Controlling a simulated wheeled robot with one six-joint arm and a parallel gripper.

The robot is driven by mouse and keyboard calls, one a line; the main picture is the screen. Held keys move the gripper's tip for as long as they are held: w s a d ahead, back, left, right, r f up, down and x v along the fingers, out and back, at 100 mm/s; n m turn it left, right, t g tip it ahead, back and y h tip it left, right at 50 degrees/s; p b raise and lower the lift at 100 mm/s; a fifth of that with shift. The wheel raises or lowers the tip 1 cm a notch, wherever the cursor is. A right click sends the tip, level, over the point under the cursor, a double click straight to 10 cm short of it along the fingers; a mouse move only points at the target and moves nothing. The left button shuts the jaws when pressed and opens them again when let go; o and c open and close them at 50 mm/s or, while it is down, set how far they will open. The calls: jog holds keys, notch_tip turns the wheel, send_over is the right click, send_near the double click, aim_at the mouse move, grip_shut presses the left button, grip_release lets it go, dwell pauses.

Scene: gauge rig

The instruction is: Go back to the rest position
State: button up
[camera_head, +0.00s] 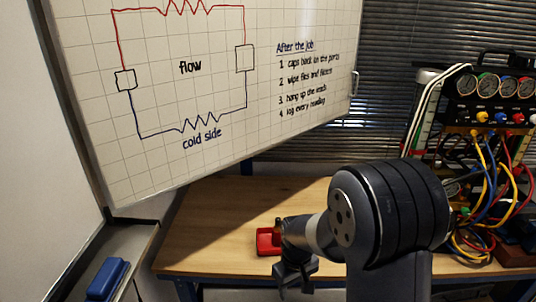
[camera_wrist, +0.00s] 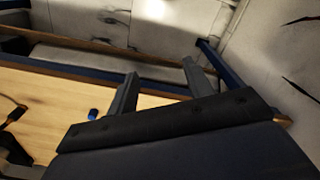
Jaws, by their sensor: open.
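My gripper (camera_head: 295,285) hangs low over the near edge of the wooden workbench (camera_head: 215,225) in the head view, with my dark arm in front of the bench's middle. In the wrist view the two fingers of my gripper (camera_wrist: 160,75) stand apart with nothing between them. A small red tray (camera_head: 263,243) sits on the bench just behind and left of my gripper, partly hidden by my arm. Whether my gripper touches anything cannot be told.
A gauge manifold (camera_head: 493,87) with coloured hoses (camera_head: 485,165) stands at the right. A whiteboard (camera_head: 220,95) rises at the back left. A blue eraser (camera_head: 107,279) lies on a ledge at lower left. A small blue object (camera_wrist: 93,114) lies on the bench. The bench's left part is clear.

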jog(key=shift+w+d+f+m, duration=0.1)
jog(key=shift+d+f+m, duration=0.2)
jog(key=shift+f, duration=0.5)
jog(key=shift+w+d+f+m, duration=0.1)
jog(key=shift+d+f+m, duration=0.2)
jog(key=shift+f, duration=0.45)
jog(key=shift+r, duration=0.15)
